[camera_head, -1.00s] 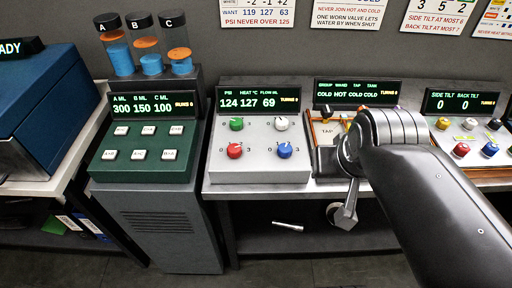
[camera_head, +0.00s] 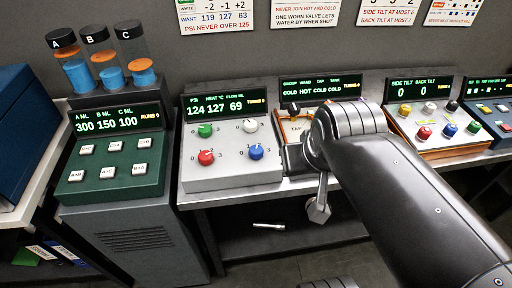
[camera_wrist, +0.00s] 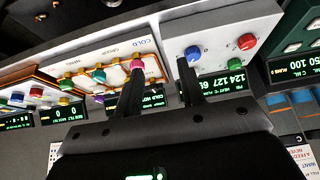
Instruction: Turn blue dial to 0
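The blue dial (camera_head: 256,153) is at the lower right of the grey panel (camera_head: 228,175), with small 0 and 3 marks around it. Its exact pointer angle is too small to read. The panel's display (camera_head: 226,105) reads 124, 127, 69. My gripper (camera_head: 318,208) hangs to the right of this panel, in front of the bench edge, apart from the dial. In the wrist view, which looks upside down, my gripper (camera_wrist: 157,78) has its two fingers apart with nothing between them. The blue dial (camera_wrist: 193,53) shows just beyond the right fingertip.
Red (camera_head: 206,157), green (camera_head: 205,130) and white (camera_head: 250,126) dials share the panel. The orange-framed valve panel (camera_head: 280,122) is partly behind my arm. A tilt panel (camera_head: 437,146) stands right, with another blue knob. A green button panel (camera_head: 112,172) stands left.

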